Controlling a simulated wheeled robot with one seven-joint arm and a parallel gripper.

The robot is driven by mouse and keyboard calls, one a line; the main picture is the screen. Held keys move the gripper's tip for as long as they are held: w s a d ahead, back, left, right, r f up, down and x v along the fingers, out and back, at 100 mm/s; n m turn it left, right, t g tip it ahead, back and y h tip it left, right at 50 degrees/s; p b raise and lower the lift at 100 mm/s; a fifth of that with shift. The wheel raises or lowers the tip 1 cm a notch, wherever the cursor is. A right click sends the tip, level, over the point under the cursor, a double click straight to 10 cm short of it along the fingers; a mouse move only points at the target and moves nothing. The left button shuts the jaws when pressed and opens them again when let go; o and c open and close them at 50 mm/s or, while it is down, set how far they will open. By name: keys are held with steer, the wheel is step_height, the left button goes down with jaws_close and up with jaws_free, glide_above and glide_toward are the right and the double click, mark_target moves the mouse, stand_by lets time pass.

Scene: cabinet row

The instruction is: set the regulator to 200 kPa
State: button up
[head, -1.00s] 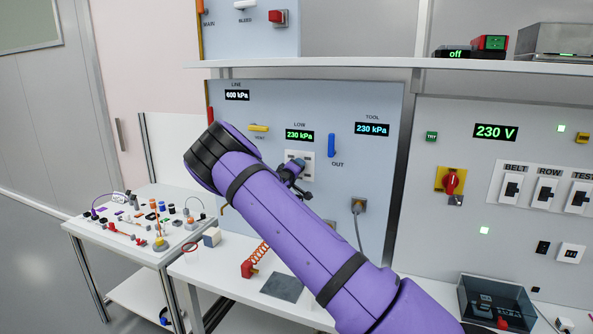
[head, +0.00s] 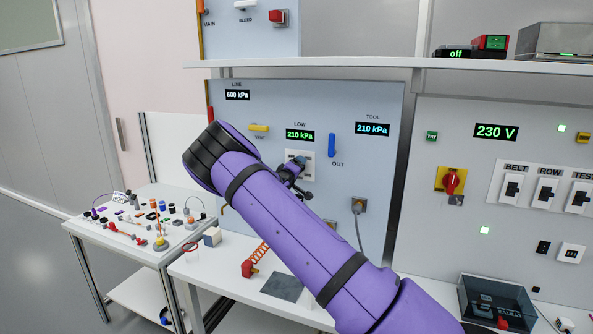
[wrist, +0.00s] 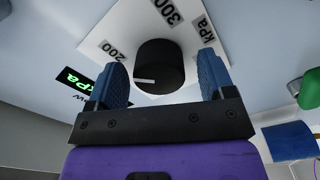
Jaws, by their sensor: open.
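The regulator knob (wrist: 160,66) is a round black dial with a white pointer mark, on a white plate (wrist: 110,40) marked 200, 300 and kPa. In the wrist view my gripper (wrist: 166,78) is open, with one blue finger on each side of the knob; I cannot tell whether either finger touches it. In the head view my purple arm reaches to the panel and my gripper (head: 292,172) covers most of the white plate (head: 305,170), hiding the knob. The LOW display (head: 300,135) reads 210 kPa in green. The TOOL display (head: 372,128) reads 210 kPa.
The LINE display (head: 237,95) reads 600 kPa. A yellow VENT lever (head: 258,128) and a blue OUT lever (head: 332,145) flank the LOW display. A shelf (head: 400,66) runs above the panel.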

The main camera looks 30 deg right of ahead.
steer(key=v, duration=1)
steer(key=shift+a, duration=0.25)
steer(key=shift+s, duration=0.15)
steer(key=s+a+r+m+g+y, duration=0.1)
steer(key=s+a+r+y, duration=0.35)
steer(key=s, duration=0.45)
steer(key=s+a+r+m+g+y, duration=0.1)
steer(key=s+a+r+y, duration=0.2)
steer(key=s+r+y, duration=0.4)
steer(key=s+a+r+g+y, duration=0.1)
steer(key=s+a+r+y, duration=0.35)
steer(key=s, duration=0.55)
steer(key=s+a+r+g+h, duration=0.1)
steer(key=s+a+r+g, duration=0.1)
steer(key=s, duration=2.3)
steer(key=shift+s+g+h, duration=0.3)
steer(key=shift+s+g, duration=0.1)
steer(key=shift+g, duration=0.1)
